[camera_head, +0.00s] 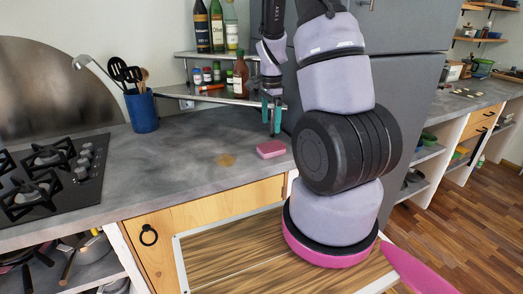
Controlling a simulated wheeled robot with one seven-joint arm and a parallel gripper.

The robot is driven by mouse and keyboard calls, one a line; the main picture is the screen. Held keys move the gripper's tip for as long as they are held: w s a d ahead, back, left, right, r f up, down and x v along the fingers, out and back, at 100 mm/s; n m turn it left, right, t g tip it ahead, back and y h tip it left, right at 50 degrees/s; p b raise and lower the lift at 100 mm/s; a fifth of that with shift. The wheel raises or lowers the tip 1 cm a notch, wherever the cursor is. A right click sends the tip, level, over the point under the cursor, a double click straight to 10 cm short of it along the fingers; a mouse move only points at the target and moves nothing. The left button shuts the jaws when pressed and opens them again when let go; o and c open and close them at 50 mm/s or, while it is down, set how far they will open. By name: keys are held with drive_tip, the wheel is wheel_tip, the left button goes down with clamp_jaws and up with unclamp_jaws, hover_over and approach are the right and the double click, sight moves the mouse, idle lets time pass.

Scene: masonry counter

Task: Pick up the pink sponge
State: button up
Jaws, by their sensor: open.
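The pink sponge (271,149) lies flat on the grey counter (190,150), close to its right end and front edge. My gripper (271,128) points down just above and behind the sponge, with its teal fingers apart and nothing between them. The fingertips look clear of the sponge, though the exact gap is hard to judge. My arm stands to the right of the sponge and hides the counter's right end.
A blue utensil pot (142,112) and a black gas hob (55,180) are at the left. A corner shelf (225,98) with bottles and jars stands behind my gripper. A grey fridge (420,50) is at the right. The counter's middle is clear, apart from a brownish stain.

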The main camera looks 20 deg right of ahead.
hover_over(271, 146)
drive_tip(key=f, duration=0.4)
drive_tip(key=shift+w+a, duration=0.1)
drive_tip(key=shift+a, duration=0.1)
drive_tip(key=f, duration=0.5)
drive_tip(key=shift+d+f, duration=0.3)
drive_tip(key=shift+f, duration=0.1)
drive_tip(key=c, duration=1.3)
drive_tip(key=shift+r, duration=5.05)
